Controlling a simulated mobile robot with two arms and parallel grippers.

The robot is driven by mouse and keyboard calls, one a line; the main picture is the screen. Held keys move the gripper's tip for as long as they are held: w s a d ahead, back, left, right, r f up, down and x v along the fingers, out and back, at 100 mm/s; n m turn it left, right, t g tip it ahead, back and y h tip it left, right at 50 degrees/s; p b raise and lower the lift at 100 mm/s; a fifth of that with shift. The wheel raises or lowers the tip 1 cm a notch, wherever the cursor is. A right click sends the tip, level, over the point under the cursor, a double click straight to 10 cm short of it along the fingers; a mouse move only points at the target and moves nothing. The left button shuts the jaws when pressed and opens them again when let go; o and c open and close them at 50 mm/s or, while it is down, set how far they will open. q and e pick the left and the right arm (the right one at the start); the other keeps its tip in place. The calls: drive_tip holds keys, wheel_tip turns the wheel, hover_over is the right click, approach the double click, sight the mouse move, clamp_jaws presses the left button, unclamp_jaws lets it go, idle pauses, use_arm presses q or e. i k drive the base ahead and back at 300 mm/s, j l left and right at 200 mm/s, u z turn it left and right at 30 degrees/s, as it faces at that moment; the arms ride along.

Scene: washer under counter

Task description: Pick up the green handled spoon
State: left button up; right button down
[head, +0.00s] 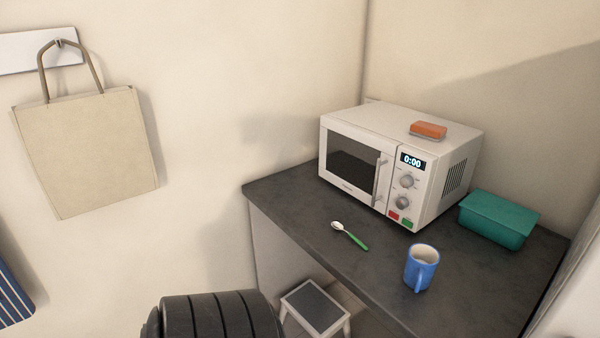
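The green-handled spoon (350,237) lies on the dark counter (300,207), in front of the microwave. Its metal bowl points to the upper left and its green handle to the lower right. Nothing covers it. Neither of my grippers shows in the head view.
A white microwave (440,185) with an orange block (428,130) on top stands behind the spoon. A blue mug (421,268) stands right of it, and a teal container (498,220) farther right. A step stool (316,306) stands below the counter's front edge. A bag (85,150) hangs left.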

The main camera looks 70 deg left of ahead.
sight(339, 226)
drive_tip(key=u, duration=1.75)
